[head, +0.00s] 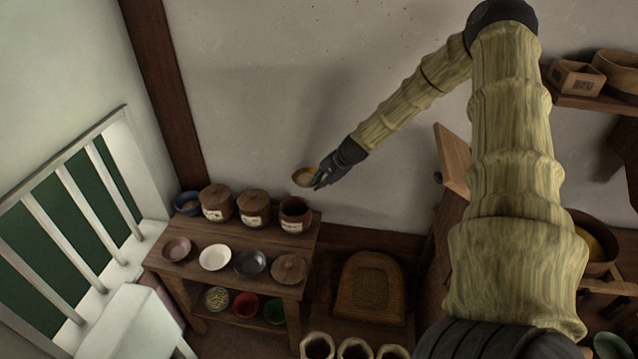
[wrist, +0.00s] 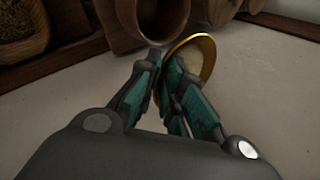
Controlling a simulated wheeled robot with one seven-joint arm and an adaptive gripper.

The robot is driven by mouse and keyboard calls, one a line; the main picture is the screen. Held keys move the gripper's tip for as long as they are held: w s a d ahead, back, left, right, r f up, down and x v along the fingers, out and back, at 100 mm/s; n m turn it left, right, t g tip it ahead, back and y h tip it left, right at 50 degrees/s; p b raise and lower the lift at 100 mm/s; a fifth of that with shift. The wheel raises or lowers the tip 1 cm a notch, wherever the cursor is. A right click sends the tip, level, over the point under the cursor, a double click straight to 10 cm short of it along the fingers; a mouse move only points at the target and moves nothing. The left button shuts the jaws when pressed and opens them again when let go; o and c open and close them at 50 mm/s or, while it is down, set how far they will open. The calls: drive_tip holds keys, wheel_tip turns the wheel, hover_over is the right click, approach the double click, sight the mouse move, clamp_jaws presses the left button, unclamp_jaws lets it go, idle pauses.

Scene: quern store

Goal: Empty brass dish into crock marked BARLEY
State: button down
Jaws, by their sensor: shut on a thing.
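The brass dish (head: 302,178) has a yellow rim and pale contents, which also show in the wrist view (wrist: 207,52). My gripper (head: 320,178) is shut on the dish's edge and holds it in the air above the stand. An open brown crock (head: 294,217) with a pale label stands at the right end of the top shelf, below the dish. A brown open vessel, likely this crock, shows in the wrist view (wrist: 158,18) close to the fingertips. The label writing is too small to read.
A blue bowl (head: 188,203) stands left of the crocks. Nearer on the stand are a brown dish (head: 176,249), white bowl (head: 215,257), dark bowl (head: 250,263) and round wooden lid (head: 289,269). A white railing (head: 88,205) is at left. The wall is close behind.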

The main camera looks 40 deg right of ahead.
wheel_tip(320, 180, down, 6)
drive_tip(key=h+b, duration=0.1)
drive_tip(key=b, duration=0.3)
drive_tip(key=shift+a+h, duration=0.25)
drive_tip(key=shift+h, duration=0.05)
idle(0.8)
drive_tip(key=shift+f+b, duration=0.1)
drive_tip(key=shift+b, duration=0.25)
drive_tip(key=shift+d+f+y+b, duration=0.25)
drive_tip(key=shift+f+y+b, duration=0.15)
drive_tip(key=shift+y+b, duration=0.35)
drive_tip(key=shift+s+a+r+t+h+p, duration=0.1)
drive_tip(key=shift+a+r+t+h+p, duration=0.25)
drive_tip(key=shift+r+h+p, duration=0.45)
drive_tip(key=shift+d+f, duration=0.1)
drive_tip(key=shift+f, duration=0.05)
